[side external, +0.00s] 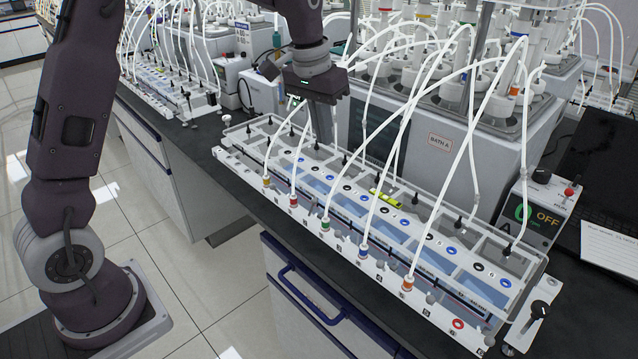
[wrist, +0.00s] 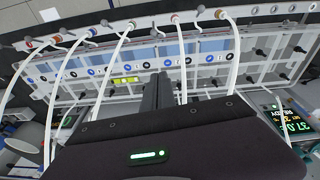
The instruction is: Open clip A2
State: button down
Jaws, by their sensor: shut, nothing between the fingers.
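The white tube rack (side external: 385,262) in front of the Bath A unit carries a row of blue and black round ports. White tubes rise from its front edge with coloured collars, among them yellow (side external: 266,181), red (side external: 293,200) and green (side external: 325,222). Small black clip-like fittings (side external: 508,250) line the back row. The A2 label is too small to read, so I cannot tell which fitting is clip A2. My gripper (side external: 324,143) points down over the rack's left back part, its shut fingers empty. In the wrist view, the fingers (wrist: 157,95) hide part of the back row.
White tubes arch around my gripper up to the Bath A unit (side external: 445,143). A yellow level vial (side external: 385,197) lies mid-rack. A control box reading OFF (side external: 536,215) and a dark laptop (side external: 600,160) stand at right. A second rack (side external: 165,80) is at back left.

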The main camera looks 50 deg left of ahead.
send_near(321, 196)
jog(key=w+f, duration=0.4)
jog(key=f, duration=0.1)
jog(key=shift+w+a, duration=0.1)
jog(key=shift+w, duration=0.3)
jog(key=shift+s+f, duration=0.25)
jog(key=shift+s, duration=0.35)
jog(key=shift+s+f, duration=0.2)
jog(key=shift+s, duration=0.4)
jog(key=shift+s+d+f, duration=0.2)
jog(key=shift+s, duration=0.3)
